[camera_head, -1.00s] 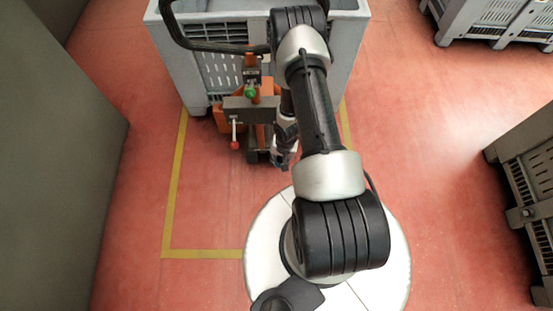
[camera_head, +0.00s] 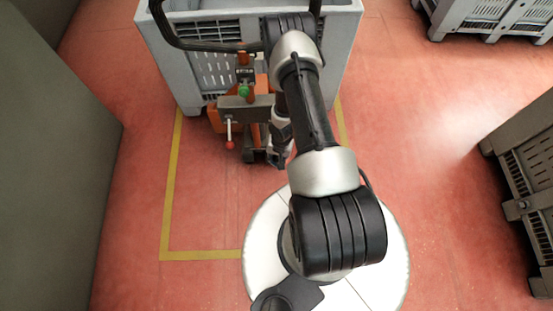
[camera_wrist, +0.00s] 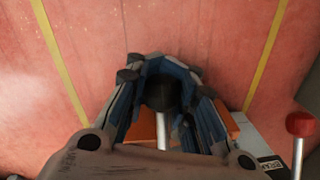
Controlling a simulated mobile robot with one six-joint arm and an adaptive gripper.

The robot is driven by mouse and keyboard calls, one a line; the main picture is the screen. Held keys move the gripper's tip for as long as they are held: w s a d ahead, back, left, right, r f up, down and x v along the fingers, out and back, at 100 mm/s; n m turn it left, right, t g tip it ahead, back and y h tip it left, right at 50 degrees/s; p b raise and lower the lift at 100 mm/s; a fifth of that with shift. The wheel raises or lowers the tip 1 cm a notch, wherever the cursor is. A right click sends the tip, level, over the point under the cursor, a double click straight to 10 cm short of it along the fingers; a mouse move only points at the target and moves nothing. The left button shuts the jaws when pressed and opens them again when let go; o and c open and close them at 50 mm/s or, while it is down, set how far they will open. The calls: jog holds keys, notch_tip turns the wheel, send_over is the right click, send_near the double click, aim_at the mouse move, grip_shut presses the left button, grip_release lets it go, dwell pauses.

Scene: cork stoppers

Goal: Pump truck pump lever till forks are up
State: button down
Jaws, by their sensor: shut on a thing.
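The orange pump truck (camera_head: 262,112) stands at the front of a grey crate, with a black loop handle (camera_head: 205,46) above it. The pump lever shows in the wrist view as a black knob (camera_wrist: 160,92) on a silver rod (camera_wrist: 162,132). My gripper (camera_head: 279,159) is low at the truck's right side. In the wrist view my gripper (camera_wrist: 160,80) has its blue-grey fingers around the black knob, shut on it. A separate red-knobbed lever (camera_head: 229,145) hangs to the left; it also shows in the wrist view (camera_wrist: 299,124). The forks are hidden.
The grey crate (camera_head: 190,75) fills the top middle. A yellow floor line (camera_head: 170,190) frames the truck. A dark grey block (camera_head: 50,170) stands at left. More crates stand at right (camera_head: 525,190) and top right (camera_head: 490,20). Red floor between is free.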

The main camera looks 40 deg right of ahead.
jog(key=shift+w+d+r, duration=0.15)
jog(key=shift+w+d, duration=0.15)
jog(key=shift+w, duration=0.15)
dwell(0.4)
jog(key=c, duration=1.8)
grip_release()
jog(key=o, duration=0.5)
jog(key=shift+s+a, duration=0.15)
jog(key=shift+s, duration=0.15)
jog(key=r, duration=1.1)
jog(key=shift+s+d+r, duration=0.35)
jog(key=shift+d, duration=0.05)
notch_tip(320, 180, up, 20)
jog(key=s+d+p, duration=0.1)
jog(key=p, duration=2)
jog(key=shift+s, duration=0.25)
jog(key=shift+d+p, duration=0.1)
jog(key=shift+p, duration=0.4)
